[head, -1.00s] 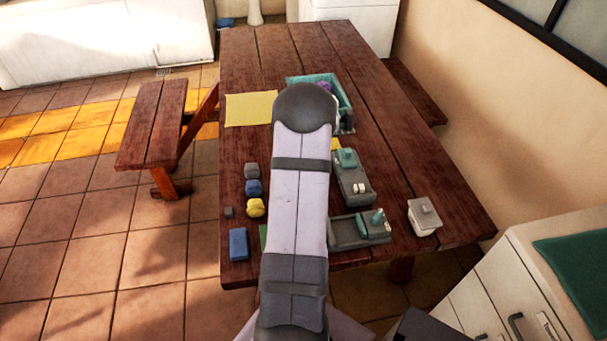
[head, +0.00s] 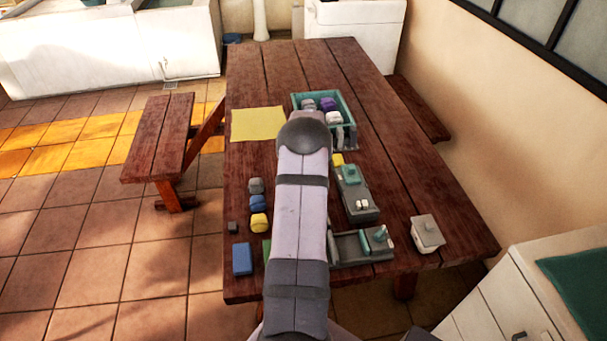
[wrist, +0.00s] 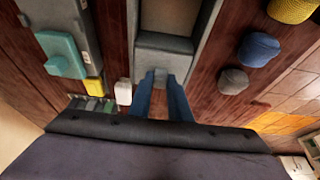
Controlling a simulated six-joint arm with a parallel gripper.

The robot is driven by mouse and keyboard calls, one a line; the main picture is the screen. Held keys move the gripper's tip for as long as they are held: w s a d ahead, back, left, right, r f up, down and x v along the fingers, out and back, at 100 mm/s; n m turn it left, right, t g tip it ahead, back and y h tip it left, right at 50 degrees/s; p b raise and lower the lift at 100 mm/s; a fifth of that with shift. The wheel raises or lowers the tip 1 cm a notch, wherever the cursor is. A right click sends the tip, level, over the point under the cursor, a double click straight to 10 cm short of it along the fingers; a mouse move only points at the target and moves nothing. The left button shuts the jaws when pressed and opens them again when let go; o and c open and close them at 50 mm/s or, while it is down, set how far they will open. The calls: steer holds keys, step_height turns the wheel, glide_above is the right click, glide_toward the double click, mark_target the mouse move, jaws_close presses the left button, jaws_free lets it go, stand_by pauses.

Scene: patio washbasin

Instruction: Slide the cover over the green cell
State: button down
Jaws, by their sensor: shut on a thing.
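In the wrist view, my gripper (wrist: 161,88) has its two blue fingers shut on a small grey grip at the near end of the grey cover (wrist: 163,60). The cover lies between the raised side walls of a long grey tray (wrist: 205,40). A bare, lighter stretch of tray floor shows beyond the cover. In the head view, my arm hides the gripper, the cover and most of this tray. A flat green patch (head: 267,249) shows just left of my arm; I cannot tell whether it is the green cell. No green cell shows inside the tray in the wrist view.
A teal-knobbed grey box (head: 358,200) and a grey tray with pegs (head: 348,250) stand right of my arm. Several blocks, including a blue one (head: 242,259), lie left. A green bin (head: 351,112) and yellow sheet (head: 257,123) are farther back. A white lidded box (head: 427,234) stands right.

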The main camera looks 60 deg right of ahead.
steer(key=c, duration=1.9)
jaws_free()
steer(key=shift+w+d+r, duration=0.2)
steer(key=shift+o, duration=1.3)
steer(key=shift+f, duration=0.15)
steer(key=b+v, duration=0.2)
steer(key=v, duration=0.5)
